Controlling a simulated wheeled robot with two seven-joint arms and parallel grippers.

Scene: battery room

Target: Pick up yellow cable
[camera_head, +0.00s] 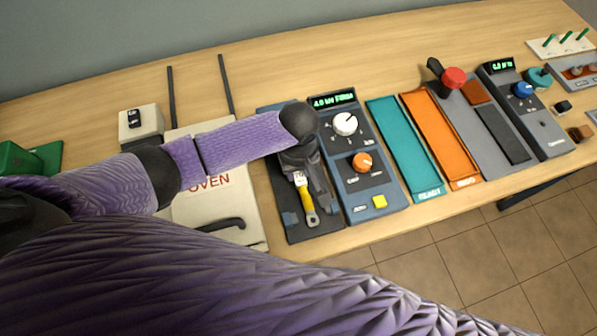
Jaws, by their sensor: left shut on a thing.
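My left arm reaches in from the left, and my left gripper (301,178) points down over a dark tray on the bench. It is shut on the yellow cable (309,208), a short yellow piece with a pale upper end. The piece hangs down from between the fingers, close over the dark tray (300,235). I cannot tell whether its lower end touches the tray. The fingers and wrist hide part of its upper end. My right gripper is not in view.
A blue panel (378,205) with knobs and a yellow button stands just right of the gripper. A cream oven (245,233) with a black handle is on the left. Teal (402,145) and orange (440,145) trays lie further right. The wooden bench (300,65) is clear behind.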

